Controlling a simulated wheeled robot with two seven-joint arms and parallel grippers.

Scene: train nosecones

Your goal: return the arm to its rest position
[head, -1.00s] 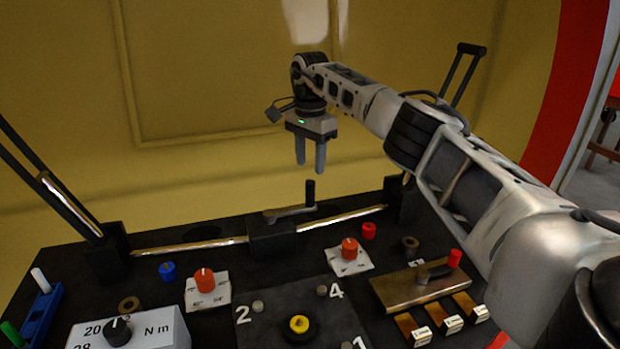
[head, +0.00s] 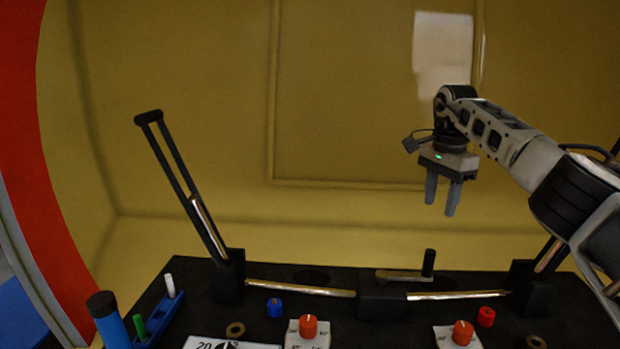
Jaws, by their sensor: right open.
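My right arm comes in from the right edge. My right gripper (head: 441,208) points down with its two fingers apart and nothing between them. It hangs in the air above the back of the black console (head: 190,272), clear of it. A crank lever with a black upright handle (head: 428,263) stands below the gripper, with a gap between them. My left gripper is not in view.
A tall black lever frame (head: 170,165) rises at the console's left, and another lever (head: 550,255) is partly behind my arm. Orange knobs (head: 308,327), a blue knob (head: 274,307), a red knob (head: 486,316) and a blue bottle (head: 107,322) stand in front. Yellow wall behind.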

